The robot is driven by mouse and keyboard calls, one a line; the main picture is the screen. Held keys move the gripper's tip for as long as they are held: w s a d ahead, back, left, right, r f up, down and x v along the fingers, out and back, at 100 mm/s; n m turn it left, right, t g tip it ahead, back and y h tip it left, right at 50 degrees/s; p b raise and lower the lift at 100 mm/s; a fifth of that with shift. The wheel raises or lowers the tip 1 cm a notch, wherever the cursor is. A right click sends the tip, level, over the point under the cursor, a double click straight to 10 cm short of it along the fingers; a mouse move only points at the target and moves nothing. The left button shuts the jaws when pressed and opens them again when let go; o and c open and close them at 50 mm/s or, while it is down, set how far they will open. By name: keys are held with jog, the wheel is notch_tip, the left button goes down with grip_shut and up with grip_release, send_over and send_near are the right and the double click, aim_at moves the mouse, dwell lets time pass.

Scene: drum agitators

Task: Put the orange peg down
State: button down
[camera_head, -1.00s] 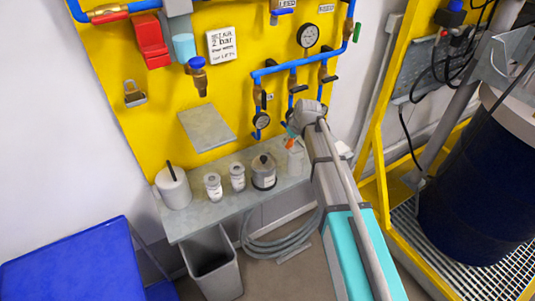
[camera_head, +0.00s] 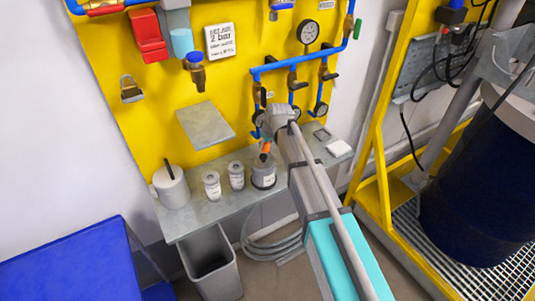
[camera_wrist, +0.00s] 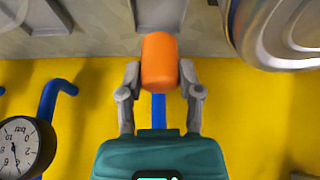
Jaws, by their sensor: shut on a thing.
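The orange peg (camera_wrist: 159,60) is between the two fingers of my gripper (camera_wrist: 160,76) in the wrist view. The gripper is shut on it. My arm hides part of the grey shelf (camera_head: 222,210) and much of the gripper in the head view.
Two small white-lidded jars (camera_head: 212,186) and a white canister (camera_head: 172,190) stand left on the shelf. A pressure gauge (camera_wrist: 22,147) and blue pipes are close by. A grey bin (camera_head: 212,265) stands below.

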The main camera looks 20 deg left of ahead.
aim_at(266, 151)
notch_tip(266, 151, down, 5)
jog(key=b, duration=0.4)
jog(key=shift+r+b, duration=0.15)
jog(key=shift+b, duration=0.25)
dwell(0.4)
jog(key=shift+c, duration=1.3)
grip_release()
jog(key=p+v, duration=1.1)
jog(key=v, duration=0.1)
jog(key=shift+a+r, duration=0.1)
dwell(0.3)
